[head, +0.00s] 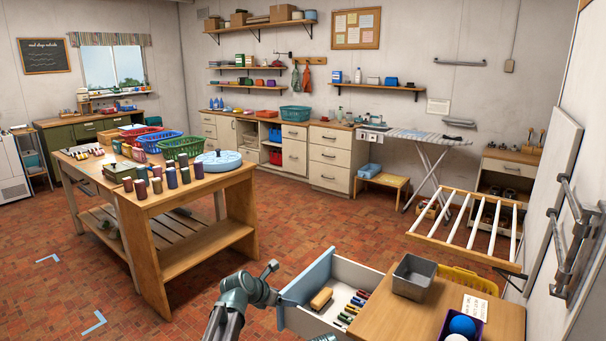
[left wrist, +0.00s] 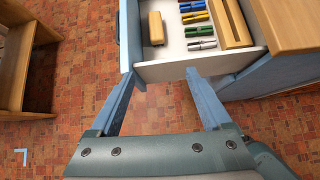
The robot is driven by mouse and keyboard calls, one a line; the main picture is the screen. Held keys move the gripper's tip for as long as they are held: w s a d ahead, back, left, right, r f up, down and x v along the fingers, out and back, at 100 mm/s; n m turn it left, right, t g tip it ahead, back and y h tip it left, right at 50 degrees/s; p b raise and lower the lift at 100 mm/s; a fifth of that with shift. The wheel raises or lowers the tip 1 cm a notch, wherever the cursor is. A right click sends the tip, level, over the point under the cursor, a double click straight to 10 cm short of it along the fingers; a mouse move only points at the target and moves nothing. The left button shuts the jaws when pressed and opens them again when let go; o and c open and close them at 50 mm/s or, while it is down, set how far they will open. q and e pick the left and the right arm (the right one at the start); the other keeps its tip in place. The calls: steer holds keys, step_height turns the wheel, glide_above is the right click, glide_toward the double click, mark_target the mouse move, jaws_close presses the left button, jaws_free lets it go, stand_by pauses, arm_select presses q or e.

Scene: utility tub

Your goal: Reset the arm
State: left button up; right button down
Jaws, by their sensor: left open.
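My left arm (head: 240,292) rises from the bottom edge of the head view, beside the pulled-out drawer. My left gripper (left wrist: 159,74) is open in the left wrist view, its two blue-grey fingers spread wide with nothing between them. The fingertips appear at the near side wall of the drawer (left wrist: 170,70); whether they touch it I cannot tell. In the head view the drawer's light blue front (head: 305,279) faces left.
A wooden cabinet top (head: 400,318) at the right bears a grey bin (head: 412,277) and a purple box of balls (head: 462,328). A wooden rack (head: 470,228) juts out behind. A workbench (head: 190,188) with spools and baskets stands left. The tiled floor (head: 300,220) between is clear.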

arm_select(q)
steer(key=s+d+f+m+g+y+b, duration=0.1)
steer(key=s+d+f+m+g+b, duration=0.15)
steer(key=s+f+m, duration=0.4)
steer(key=s+d+f+m+g+y+b, duration=0.1)
steer(key=s+d+f+m+g+b, duration=0.2)
steer(key=s+m, duration=0.6)
steer(key=s+a+f+m+g+y+b, duration=0.15)
steer(key=s+f+m, duration=0.25)
steer(key=s+m, duration=0.4)
steer(key=s+a+f+m+g+y+b, duration=0.1)
steer(key=s+a+f+m+y+b, duration=0.2)
steer(key=s+m, duration=0.5)
step_height(320, 180, up, 14)
steer(key=p, duration=1.4)
steer(key=shift+w+a+f, duration=0.15)
steer(key=shift+a, duration=0.1)
steer(key=shift+m, duration=0.25)
